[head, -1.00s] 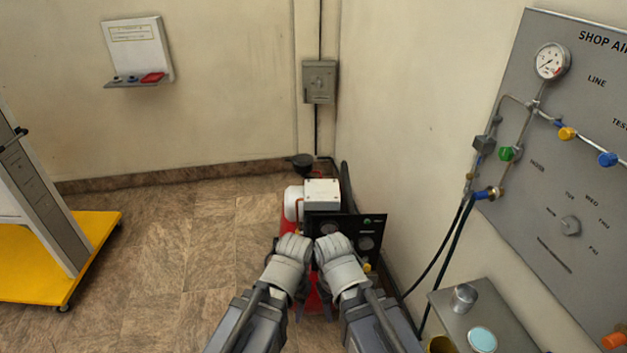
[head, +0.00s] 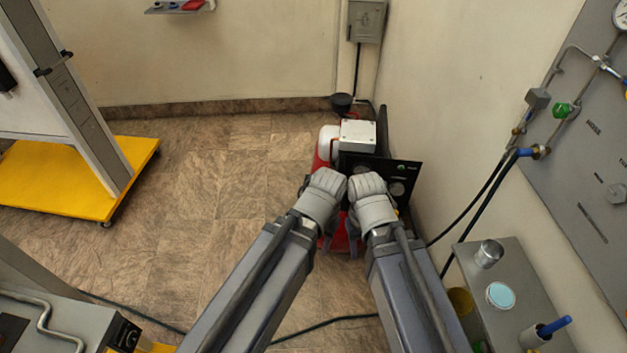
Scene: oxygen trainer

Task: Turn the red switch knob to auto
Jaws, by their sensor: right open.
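A compressor with a red tank (head: 318,160) and a white box-shaped top (head: 357,133) stands on the floor by the wall corner. Its black front panel (head: 404,167) carries round gauges and a small green mark. No red switch knob can be made out; part of the panel is behind my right gripper. My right gripper (head: 369,190) is open in front of the panel in the picture. My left gripper (head: 325,190) is beside it, over the red tank; its jaws cannot be made out.
A grey wall panel (head: 590,140) with valves and hoses is at right, above a metal shelf (head: 525,285) with cups. A yellow-based stand (head: 70,190) is at left. A cable (head: 335,321) crosses the floor. Floor left of the compressor is clear.

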